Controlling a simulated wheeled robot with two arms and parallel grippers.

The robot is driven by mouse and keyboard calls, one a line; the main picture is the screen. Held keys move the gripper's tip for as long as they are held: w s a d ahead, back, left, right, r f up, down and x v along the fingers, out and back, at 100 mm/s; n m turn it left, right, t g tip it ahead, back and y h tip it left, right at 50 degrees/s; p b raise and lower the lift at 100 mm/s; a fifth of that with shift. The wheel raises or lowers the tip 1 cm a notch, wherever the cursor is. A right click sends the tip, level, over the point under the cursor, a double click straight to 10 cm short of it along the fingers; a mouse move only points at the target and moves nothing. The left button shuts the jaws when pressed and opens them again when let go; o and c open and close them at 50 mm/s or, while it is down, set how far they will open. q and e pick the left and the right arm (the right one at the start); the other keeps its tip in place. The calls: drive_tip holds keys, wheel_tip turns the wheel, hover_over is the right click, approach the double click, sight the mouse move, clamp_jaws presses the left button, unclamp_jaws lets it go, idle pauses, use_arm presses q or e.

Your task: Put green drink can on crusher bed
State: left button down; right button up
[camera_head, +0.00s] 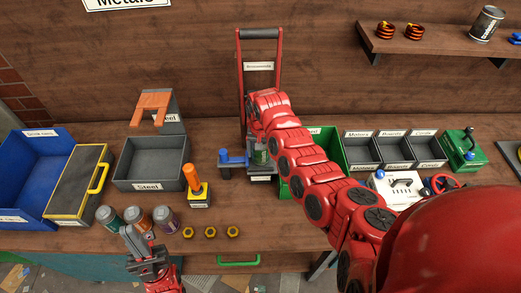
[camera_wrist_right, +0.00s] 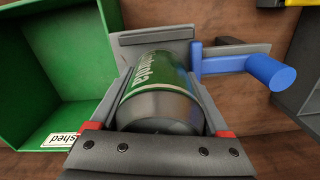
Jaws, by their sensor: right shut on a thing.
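The green drink can (camera_wrist_right: 158,92) is between the fingers of my right gripper (camera_wrist_right: 160,128) in the right wrist view, and the gripper is shut on it. In the head view the green can (camera_head: 261,154) shows just over the grey crusher bed (camera_head: 262,173), below the tall red crusher frame (camera_head: 239,75). I cannot tell whether it touches the bed. My right arm hides part of the crusher. My left gripper (camera_head: 140,243) is low at the front, near several other cans; its finger opening is unclear.
A blue crusher handle (camera_wrist_right: 255,70) sticks out beside the can. A green bin (camera_wrist_right: 45,90) stands close on the other side. Several cans (camera_head: 136,219), a grey steel bin (camera_head: 150,184) and an orange-handled tool (camera_head: 192,178) stand left of the crusher.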

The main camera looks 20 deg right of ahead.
drive_tip(key=shift+f, duration=0.15)
drive_tip(key=o, duration=0.9)
drive_tip(key=shift+o, duration=1.2)
drive_tip(key=shift+r, duration=0.2)
drive_tip(key=shift+w+r, duration=0.1)
drive_tip(key=shift+w+a+r+b, duration=0.1)
drive_tip(key=shift+r+b, duration=0.15)
drive_tip(key=shift+b, duration=0.1)
wheel_tip(320, 180, up, 3)
drive_tip(key=shift+r+b, duration=0.15)
drive_tip(key=shift+b, duration=0.8)
wheel_tip(320, 180, up, 8)
drive_tip(key=shift+s, duration=0.2)
